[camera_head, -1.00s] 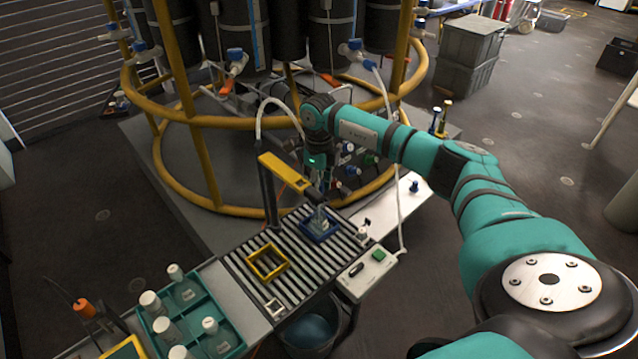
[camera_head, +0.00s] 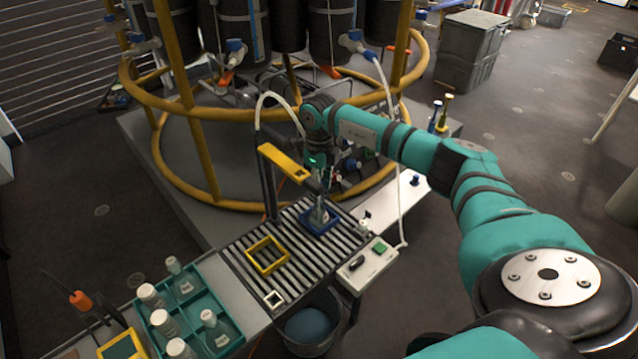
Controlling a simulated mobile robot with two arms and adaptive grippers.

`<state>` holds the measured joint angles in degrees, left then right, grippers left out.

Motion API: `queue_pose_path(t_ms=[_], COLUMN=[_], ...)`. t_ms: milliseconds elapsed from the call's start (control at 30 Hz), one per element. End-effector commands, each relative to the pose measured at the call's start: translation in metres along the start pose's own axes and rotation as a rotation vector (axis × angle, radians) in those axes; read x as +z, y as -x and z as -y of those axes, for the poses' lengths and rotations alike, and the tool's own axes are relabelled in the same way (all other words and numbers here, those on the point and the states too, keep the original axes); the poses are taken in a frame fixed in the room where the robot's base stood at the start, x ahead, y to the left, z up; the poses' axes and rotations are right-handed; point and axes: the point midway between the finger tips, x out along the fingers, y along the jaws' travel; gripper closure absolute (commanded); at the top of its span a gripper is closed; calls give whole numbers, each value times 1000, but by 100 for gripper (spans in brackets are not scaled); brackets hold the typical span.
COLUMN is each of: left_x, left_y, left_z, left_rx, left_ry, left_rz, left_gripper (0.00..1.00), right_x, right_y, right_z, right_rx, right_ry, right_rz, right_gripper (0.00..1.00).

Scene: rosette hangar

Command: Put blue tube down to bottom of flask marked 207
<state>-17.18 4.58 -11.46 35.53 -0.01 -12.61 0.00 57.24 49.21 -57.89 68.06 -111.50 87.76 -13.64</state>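My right arm reaches in from the right, and its gripper (camera_head: 320,191) points down over the roller conveyor. A clear flask (camera_head: 320,214) stands in a blue square frame (camera_head: 320,228) directly below it. The fingers are small and overlap the flask's neck, so I cannot tell whether they are open or shut, or touch it. No blue tube can be made out; a pale hose (camera_head: 270,97) loops down near the gripper. No number 207 is readable on any flask. My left gripper is not in view.
A yellow bracket (camera_head: 285,162) stands beside the gripper. A teal tray (camera_head: 229,321) of several bottles is at lower left. A control box (camera_head: 368,268) sits front right; yellow rails (camera_head: 197,160) rise behind.

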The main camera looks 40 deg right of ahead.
Motion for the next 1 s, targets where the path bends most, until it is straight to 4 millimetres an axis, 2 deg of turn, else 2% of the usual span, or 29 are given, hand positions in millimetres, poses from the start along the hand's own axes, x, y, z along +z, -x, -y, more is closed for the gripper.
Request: queue_pose_path(t_ms=[433, 467, 600, 667, 833, 1000], left_x=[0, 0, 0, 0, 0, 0], left_y=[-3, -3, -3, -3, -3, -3], left_z=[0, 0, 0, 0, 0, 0], left_rx=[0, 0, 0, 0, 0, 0], left_ry=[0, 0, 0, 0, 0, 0], left_rz=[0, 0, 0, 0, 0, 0], left_gripper=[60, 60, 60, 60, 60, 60], right_x=[0, 0, 0, 0, 0, 0], right_y=[-6, -6, -6, -6, -6, -6], right_z=[0, 0, 0, 0, 0, 0], right_rx=[0, 0, 0, 0, 0, 0], right_ry=[0, 0, 0, 0, 0, 0], right_rz=[0, 0, 0, 0, 0, 0], right_gripper=[95, 72, 54, 48, 48, 27])
